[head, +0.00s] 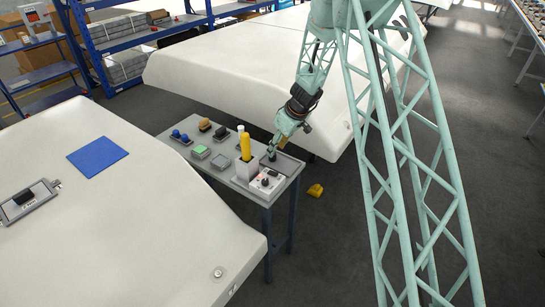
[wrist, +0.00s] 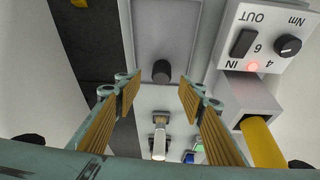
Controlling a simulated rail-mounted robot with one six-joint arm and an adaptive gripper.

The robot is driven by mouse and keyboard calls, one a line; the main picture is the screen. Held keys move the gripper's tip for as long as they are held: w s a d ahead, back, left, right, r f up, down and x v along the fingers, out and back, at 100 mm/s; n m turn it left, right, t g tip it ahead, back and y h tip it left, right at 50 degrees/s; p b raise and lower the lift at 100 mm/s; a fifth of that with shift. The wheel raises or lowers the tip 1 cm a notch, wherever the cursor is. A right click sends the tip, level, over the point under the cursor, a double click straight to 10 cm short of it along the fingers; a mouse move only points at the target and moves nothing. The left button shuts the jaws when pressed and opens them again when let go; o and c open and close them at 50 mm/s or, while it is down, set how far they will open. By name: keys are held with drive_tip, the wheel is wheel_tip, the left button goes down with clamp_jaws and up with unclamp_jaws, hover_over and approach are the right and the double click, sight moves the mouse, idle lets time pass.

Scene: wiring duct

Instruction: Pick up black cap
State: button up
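The black cap (wrist: 161,72) is a small dark cylinder on a grey tray (wrist: 180,40) in the wrist view. My gripper (wrist: 160,97) is open, with its two ribbed tan finger pads wide apart. In the picture the cap lies just beyond the gap between the fingertips, and nothing is between the pads. In the head view my gripper (head: 273,148) is low over the right end of the small grey table, at the tray. A small dark shape there (head: 271,157) looks like the cap, partly hidden by the gripper.
A control box (wrist: 265,45) with switch, dial and red light stands right of the tray. A yellow-handled tool (head: 245,146) stands upright in a holder nearby. Several small parts line the table's left side. A yellow object (head: 315,190) lies on the floor.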

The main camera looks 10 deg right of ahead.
drive_tip(key=shift+f, duration=0.1)
idle(0.3)
drive_tip(key=shift+x, duration=2.55)
drive_tip(key=shift+a, duration=0.15)
drive_tip(key=shift+c, duration=0.3)
drive_tip(key=c, duration=0.7)
